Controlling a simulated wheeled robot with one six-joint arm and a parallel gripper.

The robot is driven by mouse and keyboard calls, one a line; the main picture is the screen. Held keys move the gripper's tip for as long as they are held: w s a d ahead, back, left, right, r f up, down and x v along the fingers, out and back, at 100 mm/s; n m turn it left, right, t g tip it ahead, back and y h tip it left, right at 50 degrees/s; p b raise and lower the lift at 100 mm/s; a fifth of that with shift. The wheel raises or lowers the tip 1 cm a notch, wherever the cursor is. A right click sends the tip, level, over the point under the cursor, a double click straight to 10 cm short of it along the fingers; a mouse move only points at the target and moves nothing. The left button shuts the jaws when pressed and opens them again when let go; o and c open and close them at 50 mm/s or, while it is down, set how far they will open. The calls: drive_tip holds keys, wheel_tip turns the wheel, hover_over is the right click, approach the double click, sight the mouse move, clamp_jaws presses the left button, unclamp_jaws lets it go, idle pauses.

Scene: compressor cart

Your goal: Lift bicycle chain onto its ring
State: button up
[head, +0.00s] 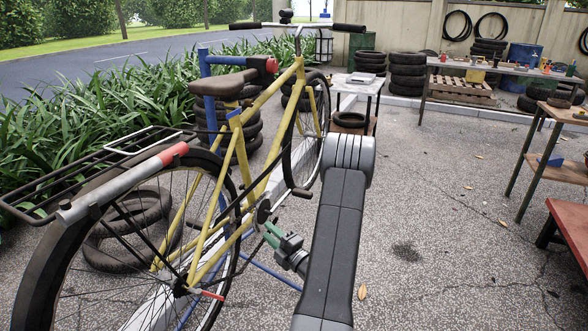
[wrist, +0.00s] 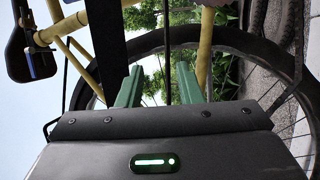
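The yellow bicycle (head: 205,245) stands upright, held by a blue repair stand (head: 204,80). Its dark chainring (head: 263,211) shows at the crank, partly hidden behind my gripper and the frame. The chain is too thin and dark to trace surely; I cannot tell whether it sits on the ring. My gripper (head: 273,236) has green fingers and is just right of and below the chainring, reaching toward it. In the wrist view the green fingers of my gripper (wrist: 158,88) are apart, with nothing seen held between them. Yellow frame tubes (wrist: 205,45) and a wheel (wrist: 228,42) lie beyond.
A pedal (head: 302,193) sticks out above my gripper. The rear wheel's spokes (head: 120,270) are at the left. Tyres (head: 407,75), workbenches (head: 480,68) and a small table (head: 357,84) stand behind.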

sight(247, 212)
drive_tip(key=b+x, duration=0.1)
drive_tip(key=x, duration=1.1)
drive_tip(key=shift+b, duration=0.35)
drive_tip(key=shift+f, duration=0.25)
drive_tip(key=shift+s+d+f+m, duration=0.1)
drive_tip(key=shift+d+f+m, duration=0.1)
drive_tip(key=shift+m, duration=0.2)
drive_tip(key=shift+r, duration=0.15)
